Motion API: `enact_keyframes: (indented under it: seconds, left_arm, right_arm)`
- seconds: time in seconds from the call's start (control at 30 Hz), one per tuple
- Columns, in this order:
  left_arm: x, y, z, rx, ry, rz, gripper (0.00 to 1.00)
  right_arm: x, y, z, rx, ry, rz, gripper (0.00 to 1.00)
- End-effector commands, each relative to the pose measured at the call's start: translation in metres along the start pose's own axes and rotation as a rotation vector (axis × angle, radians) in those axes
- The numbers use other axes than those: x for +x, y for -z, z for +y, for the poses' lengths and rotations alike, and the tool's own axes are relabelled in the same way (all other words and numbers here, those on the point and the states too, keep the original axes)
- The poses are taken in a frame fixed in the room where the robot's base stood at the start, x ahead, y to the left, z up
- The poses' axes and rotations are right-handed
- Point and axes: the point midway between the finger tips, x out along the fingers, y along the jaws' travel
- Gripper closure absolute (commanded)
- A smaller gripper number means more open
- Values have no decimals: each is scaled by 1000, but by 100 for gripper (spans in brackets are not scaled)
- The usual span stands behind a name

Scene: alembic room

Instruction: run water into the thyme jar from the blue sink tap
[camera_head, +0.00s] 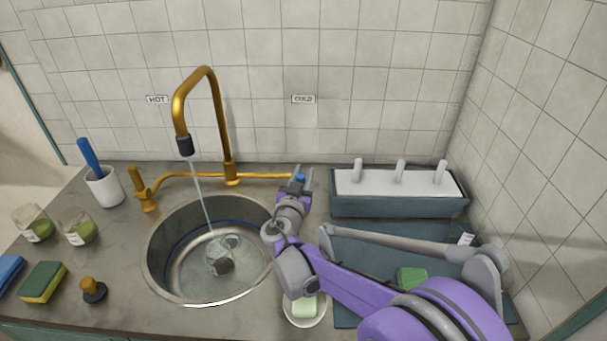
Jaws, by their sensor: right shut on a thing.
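A glass jar (221,266) sits on the floor of the round steel sink (163,262); its label is too small to read, so I cannot confirm that it is the thyme jar. A thin stream of water (202,195) runs from the dark nozzle of the brass tap (219,118) down to the jar's top. The blue tap handle (300,178) is at the right end of the brass pipe, on the COLD side. My right gripper (302,174) is shut on this blue handle, which it partly hides. My left gripper is out of view.
Two labelled jars with green contents (79,230) (34,224) stand at the left. Nearby are a white cup with a blue brush (104,188), a sponge (42,282) and a plunger-like stopper (93,290). A soap dish (305,312) and a rack (398,206) are at the right.

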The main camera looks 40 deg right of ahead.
Motion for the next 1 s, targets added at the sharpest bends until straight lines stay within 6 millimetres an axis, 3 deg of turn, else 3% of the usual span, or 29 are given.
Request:
enact_keyframes:
  seconds: [0.17, 0.53, 0.97, 1.0]
  left_arm:
    - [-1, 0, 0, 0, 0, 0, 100]
    - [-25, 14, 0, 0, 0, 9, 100]
    - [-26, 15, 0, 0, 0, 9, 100]
    - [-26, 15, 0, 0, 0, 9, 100]
  right_arm:
    - [0, 0, 0, 1, 0, -5, 100]
    - [13, -2, -2, -33, -10, -190, 100]
    - [15, -6, -3, -43, -9, -224, 100]
    - [15, -6, -3, -43, -9, -224, 62]
